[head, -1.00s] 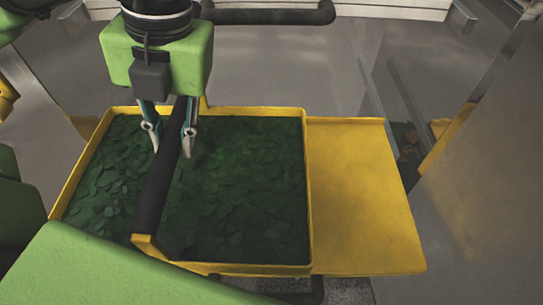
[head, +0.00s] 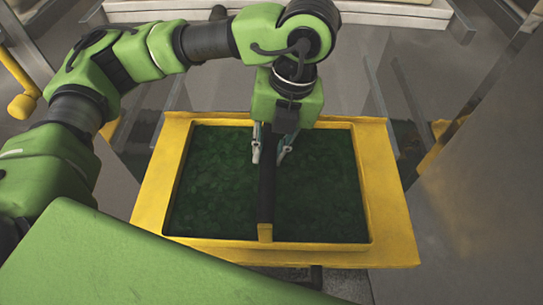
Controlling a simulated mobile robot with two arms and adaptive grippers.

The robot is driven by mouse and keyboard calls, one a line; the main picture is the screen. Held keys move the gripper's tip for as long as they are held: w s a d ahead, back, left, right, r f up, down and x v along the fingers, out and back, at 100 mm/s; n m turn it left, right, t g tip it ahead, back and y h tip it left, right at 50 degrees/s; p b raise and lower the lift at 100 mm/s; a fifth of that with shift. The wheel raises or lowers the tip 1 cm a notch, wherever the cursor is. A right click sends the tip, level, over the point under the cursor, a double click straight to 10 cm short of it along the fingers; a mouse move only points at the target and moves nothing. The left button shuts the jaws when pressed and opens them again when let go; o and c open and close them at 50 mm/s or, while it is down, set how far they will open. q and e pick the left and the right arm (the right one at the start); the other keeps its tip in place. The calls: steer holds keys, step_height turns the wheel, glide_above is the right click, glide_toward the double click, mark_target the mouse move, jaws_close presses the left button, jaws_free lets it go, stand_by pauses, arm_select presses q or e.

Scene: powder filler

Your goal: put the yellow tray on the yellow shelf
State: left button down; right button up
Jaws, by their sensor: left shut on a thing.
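The yellow tray (head: 362,190) is full of dark green leaf-like pieces and has a black handle bar (head: 266,190) across its middle. My left gripper (head: 271,150) is shut on this handle from above. The tray lies over the yellow shelf (head: 397,215), whose flat surface shows on the left, right and front sides of the tray. Whether the tray touches the shelf or hangs just above it I cannot tell. My right gripper is not in view.
A steel wall panel (head: 480,200) stands close on the right. A reflective metal surface (head: 345,85) lies behind the shelf. A yellow rail (head: 18,75) with a knob is at the upper left.

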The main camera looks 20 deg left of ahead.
arm_select(q)
steer(key=shift+w+d+f, duration=0.15)
steer(key=shift+d+f, duration=0.05)
steer(key=shift+d, duration=0.05)
steer(key=shift+f+p, duration=0.9)
steer(key=shift+p, duration=0.1)
steer(key=shift+f, duration=0.65)
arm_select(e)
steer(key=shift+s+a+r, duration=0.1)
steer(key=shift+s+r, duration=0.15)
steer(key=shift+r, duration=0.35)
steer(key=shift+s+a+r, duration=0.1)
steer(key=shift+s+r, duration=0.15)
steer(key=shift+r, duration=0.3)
arm_select(q)
steer(key=shift+f, duration=0.1)
steer(key=shift+f, duration=0.1)
steer(key=c, duration=1.8)
jaws_free()
steer(key=shift+c, duration=0.2)
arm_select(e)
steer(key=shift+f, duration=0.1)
